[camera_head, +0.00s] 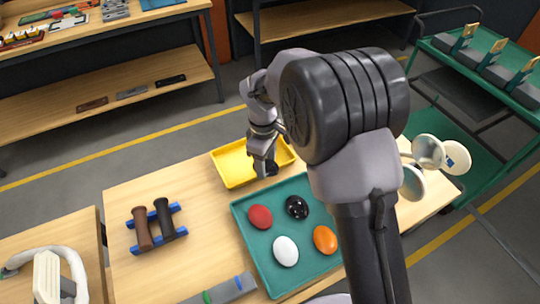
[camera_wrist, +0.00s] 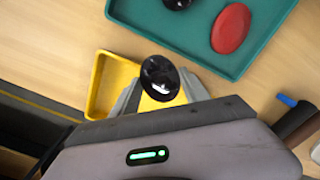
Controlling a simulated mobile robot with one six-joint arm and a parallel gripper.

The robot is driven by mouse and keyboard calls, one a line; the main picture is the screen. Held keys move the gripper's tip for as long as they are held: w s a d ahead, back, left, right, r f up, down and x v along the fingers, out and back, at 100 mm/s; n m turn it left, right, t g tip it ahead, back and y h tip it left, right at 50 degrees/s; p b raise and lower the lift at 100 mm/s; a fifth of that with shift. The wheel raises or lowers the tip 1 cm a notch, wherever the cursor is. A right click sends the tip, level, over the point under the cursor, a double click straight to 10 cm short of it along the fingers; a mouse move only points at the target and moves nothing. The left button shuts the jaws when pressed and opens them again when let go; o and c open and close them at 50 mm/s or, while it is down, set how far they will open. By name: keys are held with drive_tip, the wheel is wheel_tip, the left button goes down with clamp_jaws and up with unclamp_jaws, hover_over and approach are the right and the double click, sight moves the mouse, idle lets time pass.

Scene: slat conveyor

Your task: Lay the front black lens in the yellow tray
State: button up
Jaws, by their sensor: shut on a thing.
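My gripper (camera_wrist: 160,88) is shut on a glossy black lens (camera_wrist: 159,70), which sits between its two fingers in the wrist view. In the head view my gripper (camera_head: 267,170) is over the front right part of the yellow tray (camera_head: 231,181), and the held lens is mostly hidden. The yellow tray also shows behind the lens in the wrist view (camera_wrist: 97,99). I cannot tell the lens's height above it. A second black lens (camera_head: 297,207) lies in the teal tray (camera_head: 247,239).
The teal tray, close beside the yellow one, also holds a red lens (camera_head: 260,216), a white lens (camera_head: 285,251) and an orange lens (camera_head: 325,239). A blue rack (camera_head: 171,236) with two rollers stands at left. White discs (camera_head: 428,151) stand at right.

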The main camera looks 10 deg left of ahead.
drive_tip(key=w, duration=0.6)
drive_tip(key=shift+d+f, duration=0.35)
drive_tip(key=shift+d, duration=0.05)
drive_tip(key=f+b, duration=0.1)
drive_tip(key=f, duration=0.1)
drive_tip(key=f+b, duration=0.1)
drive_tip(key=shift+w+f, duration=0.2)
drive_tip(key=shift+f, duration=0.15)
drive_tip(key=shift+r, duration=0.15)
drive_tip(key=shift+c, duration=0.6)
drive_tip(key=o, duration=1.1)
